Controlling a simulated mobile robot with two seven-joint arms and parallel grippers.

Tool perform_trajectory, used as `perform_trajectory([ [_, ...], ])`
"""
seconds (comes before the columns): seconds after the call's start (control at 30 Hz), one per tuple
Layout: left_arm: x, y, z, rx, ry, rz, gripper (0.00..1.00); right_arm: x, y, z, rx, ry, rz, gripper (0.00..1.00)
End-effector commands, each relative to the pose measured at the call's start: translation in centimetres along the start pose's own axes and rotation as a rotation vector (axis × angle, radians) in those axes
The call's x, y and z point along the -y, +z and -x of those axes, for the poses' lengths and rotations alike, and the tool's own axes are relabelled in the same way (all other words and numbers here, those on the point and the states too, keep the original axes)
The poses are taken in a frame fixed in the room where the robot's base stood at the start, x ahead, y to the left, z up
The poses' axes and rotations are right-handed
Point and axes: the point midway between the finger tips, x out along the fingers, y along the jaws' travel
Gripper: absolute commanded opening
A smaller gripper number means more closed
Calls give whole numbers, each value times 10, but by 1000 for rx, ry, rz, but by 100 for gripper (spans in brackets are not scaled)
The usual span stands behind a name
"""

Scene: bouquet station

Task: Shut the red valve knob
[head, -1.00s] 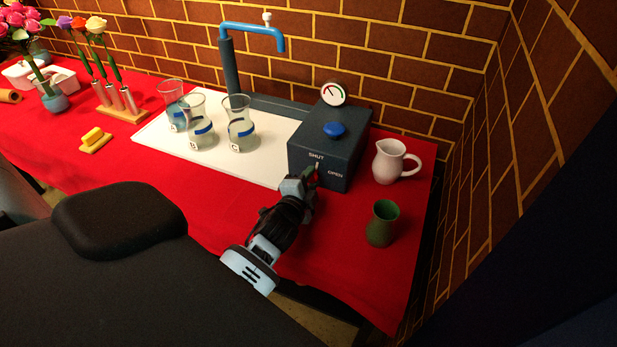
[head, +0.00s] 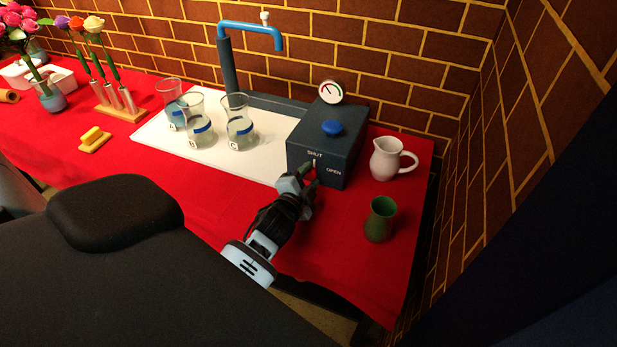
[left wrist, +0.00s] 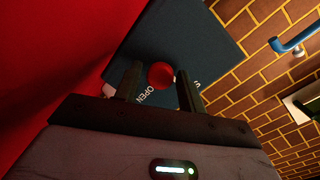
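The red valve knob (left wrist: 161,75) is on the front of a dark blue-grey box (head: 347,170) marked SHUT at the top and OPEN to the right. In the left wrist view, the knob is between the two fingers of my left gripper (left wrist: 160,82), with a gap visible on each side. The gripper is open. In the head view, my left gripper (head: 308,178) is at the box's front and hides most or all of the knob. I cannot tell the knob's exact turn. My right gripper is not in view.
A blue knob (head: 333,128) and a gauge (head: 331,91) top the box. A white pitcher (head: 387,160) and a green cup (head: 380,220) stand to its right. Several beakers (head: 239,131) stand on a white board (head: 263,163) to the left, below a blue tap (head: 250,29).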

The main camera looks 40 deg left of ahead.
Motion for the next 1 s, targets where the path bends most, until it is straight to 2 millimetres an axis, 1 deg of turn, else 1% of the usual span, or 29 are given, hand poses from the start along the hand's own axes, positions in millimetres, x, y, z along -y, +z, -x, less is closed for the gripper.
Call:
perform_trajectory([
  [0.03, 0, 0, 0, 0, 0, 0, 47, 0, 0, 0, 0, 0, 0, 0],
  [0.07, 0, 0, 0, 0, 0, -1, 50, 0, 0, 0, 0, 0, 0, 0],
  [0.33, 0, 0, 1, 0, -1, -1, 50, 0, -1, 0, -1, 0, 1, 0],
  [0.43, 0, 0, 6, 0, 0, -2, 50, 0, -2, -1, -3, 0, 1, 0],
  [0.57, 0, 0, 22, -1, 0, -2, 50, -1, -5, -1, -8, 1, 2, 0],
  [0.8, 0, 0, 59, 0, 1, -1, 50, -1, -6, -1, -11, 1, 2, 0],
  [0.9, -1, 0, 69, 0, 1, -2, 50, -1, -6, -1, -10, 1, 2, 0],
  [1.0, 0, 0, 76, 0, 0, -2, 50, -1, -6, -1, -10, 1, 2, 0],
])
